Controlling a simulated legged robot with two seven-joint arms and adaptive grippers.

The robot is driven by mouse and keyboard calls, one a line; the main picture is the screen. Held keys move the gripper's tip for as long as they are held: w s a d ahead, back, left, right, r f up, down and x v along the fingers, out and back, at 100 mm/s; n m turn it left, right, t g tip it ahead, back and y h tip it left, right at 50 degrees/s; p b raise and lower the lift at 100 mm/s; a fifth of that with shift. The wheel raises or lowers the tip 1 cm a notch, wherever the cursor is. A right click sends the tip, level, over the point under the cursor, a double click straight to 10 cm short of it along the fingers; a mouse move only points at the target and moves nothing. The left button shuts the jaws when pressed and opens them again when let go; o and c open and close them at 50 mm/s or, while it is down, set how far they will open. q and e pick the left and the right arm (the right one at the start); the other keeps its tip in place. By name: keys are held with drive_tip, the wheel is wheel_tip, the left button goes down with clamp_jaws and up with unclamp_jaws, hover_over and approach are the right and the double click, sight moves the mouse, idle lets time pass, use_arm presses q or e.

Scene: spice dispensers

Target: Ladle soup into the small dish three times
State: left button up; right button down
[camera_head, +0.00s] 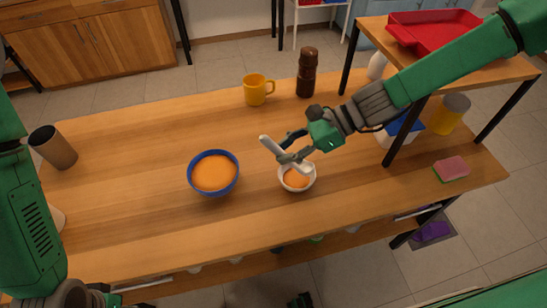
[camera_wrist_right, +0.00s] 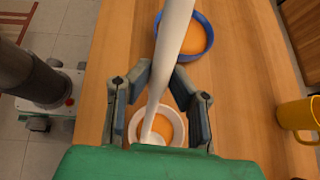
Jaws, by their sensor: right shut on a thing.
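The white ladle (camera_head: 270,146) is held in my right gripper (camera_head: 286,151), whose fingers are closed around its handle. In the right wrist view the ladle (camera_wrist_right: 173,45) runs between the fingers (camera_wrist_right: 163,78), and its lower end is down at the small dish. The small white dish (camera_head: 311,184) holds orange soup and stands right below the gripper; it also shows in the wrist view (camera_wrist_right: 179,126). The blue bowl (camera_head: 213,192) of orange soup stands to the left of the dish.
A yellow mug (camera_head: 255,91) and a dark brown bottle (camera_head: 307,73) stand behind the dish. A brown cup (camera_head: 53,147) is at the far left. A raised shelf with a red tray (camera_head: 432,30) stands at right, near a pink sponge (camera_head: 452,168). The wooden tabletop (camera_head: 130,150) is clear left of the bowl.

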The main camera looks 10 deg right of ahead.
drive_tip(key=shift+s+d+f+y+b, duration=0.15)
drive_tip(key=shift+s+d+y+b, duration=0.25)
drive_tip(key=shift+b, duration=0.6)
wheel_tip(320, 180, up, 6)
drive_tip(key=s+d+n+t+y+b, duration=0.1)
drive_tip(key=s+n+t+y+b, duration=0.15)
drive_tip(key=b, duration=0.25)
drive_tip(key=w+a+b, duration=0.3)
drive_tip(key=a+b, duration=0.3)
drive_tip(key=a, duration=0.4)
drive_tip(key=w+a+b, duration=0.3)
drive_tip(key=a+b, duration=0.4)
drive_tip(key=a, duration=0.4)
drive_tip(key=shift+f+y, duration=0.35)
drive_tip(key=shift+w+m, duration=0.1)
drive_tip(key=shift+m, duration=0.15)
